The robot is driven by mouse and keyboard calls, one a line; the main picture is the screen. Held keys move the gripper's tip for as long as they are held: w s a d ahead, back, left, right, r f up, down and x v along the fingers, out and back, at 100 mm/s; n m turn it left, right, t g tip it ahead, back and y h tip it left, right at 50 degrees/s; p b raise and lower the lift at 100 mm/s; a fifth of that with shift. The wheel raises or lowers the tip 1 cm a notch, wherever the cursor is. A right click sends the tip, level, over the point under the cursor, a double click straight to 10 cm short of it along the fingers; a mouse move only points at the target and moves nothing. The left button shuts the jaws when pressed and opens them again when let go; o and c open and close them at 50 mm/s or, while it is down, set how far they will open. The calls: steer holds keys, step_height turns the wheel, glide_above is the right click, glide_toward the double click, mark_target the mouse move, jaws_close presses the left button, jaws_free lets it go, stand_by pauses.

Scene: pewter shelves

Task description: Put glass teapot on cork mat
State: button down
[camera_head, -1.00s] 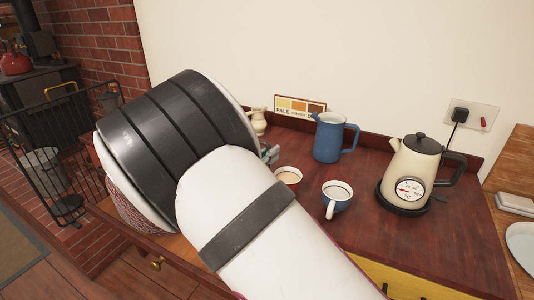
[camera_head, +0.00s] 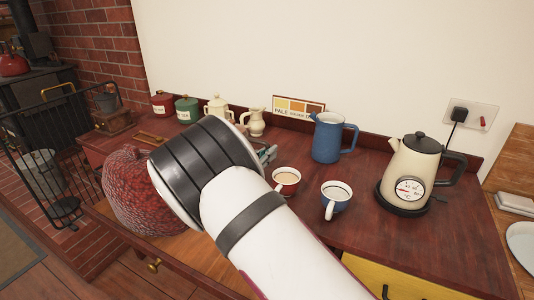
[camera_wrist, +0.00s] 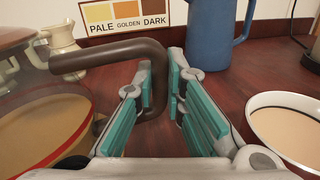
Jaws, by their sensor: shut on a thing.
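The glass teapot (camera_wrist: 45,130) is at the left of the wrist view, see-through with amber tea inside. Its brown handle (camera_wrist: 110,54) reaches right and bends down between my fingers. My gripper (camera_wrist: 160,85) is shut on this handle. In the head view my gripper (camera_head: 266,154) is mostly behind my wrist, above the red-brown counter, and the teapot is hidden there. I cannot make out a cork mat in either view. I cannot tell whether the teapot touches the counter.
A red cup (camera_head: 286,188) and a blue cup (camera_head: 335,203) stand right of my gripper. Behind are a blue jug (camera_head: 328,140), a cream creamer (camera_head: 254,124) and a shade card (camera_head: 299,105). A cream kettle (camera_head: 412,165) stands right. A knitted red thing (camera_head: 135,200) is left.

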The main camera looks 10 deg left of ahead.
steer(key=shift+r, duration=0.1)
steer(key=c, duration=2)
jaws_free()
steer(key=o, duration=0.3)
steer(key=shift+o, duration=0.2)
steer(key=v, duration=1.2)
